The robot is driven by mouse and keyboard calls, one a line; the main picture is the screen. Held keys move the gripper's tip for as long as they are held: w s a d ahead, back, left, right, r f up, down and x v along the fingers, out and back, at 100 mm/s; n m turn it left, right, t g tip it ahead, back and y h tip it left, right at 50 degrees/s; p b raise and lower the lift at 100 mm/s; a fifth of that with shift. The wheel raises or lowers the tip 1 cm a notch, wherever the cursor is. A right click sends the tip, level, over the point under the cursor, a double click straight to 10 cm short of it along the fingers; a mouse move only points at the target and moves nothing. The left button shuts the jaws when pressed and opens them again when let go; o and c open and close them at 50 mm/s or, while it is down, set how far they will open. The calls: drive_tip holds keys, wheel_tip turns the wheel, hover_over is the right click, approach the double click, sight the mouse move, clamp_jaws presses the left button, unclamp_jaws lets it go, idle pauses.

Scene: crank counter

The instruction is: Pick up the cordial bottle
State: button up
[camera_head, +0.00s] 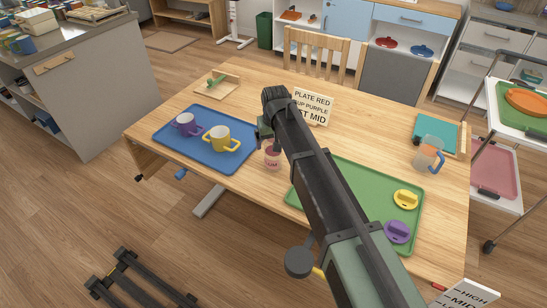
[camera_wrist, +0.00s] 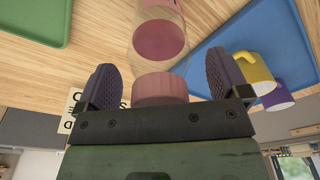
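The cordial bottle (camera_head: 272,157) stands on the table between the blue tray and the green tray. It is clear with pink contents, and its upper part is hidden by my arm and gripper. My gripper (camera_head: 266,128) is at the bottle's top. In the wrist view, the bottle (camera_wrist: 160,42) shows a pink cap close to the gripper's palm. My gripper (camera_wrist: 161,84) is open there, with one finger on each side of the cap and a visible gap on both sides.
The blue tray (camera_head: 172,153) holds a purple mug (camera_head: 187,125) and a yellow mug (camera_head: 221,139). The green tray (camera_head: 345,180) holds a yellow lid (camera_head: 405,199) and a purple lid (camera_head: 397,231). A sign (camera_head: 314,106) stands behind my arm. A clear jug (camera_head: 427,155) stands at right.

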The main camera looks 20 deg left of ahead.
drive_tip(key=c, duration=1.4)
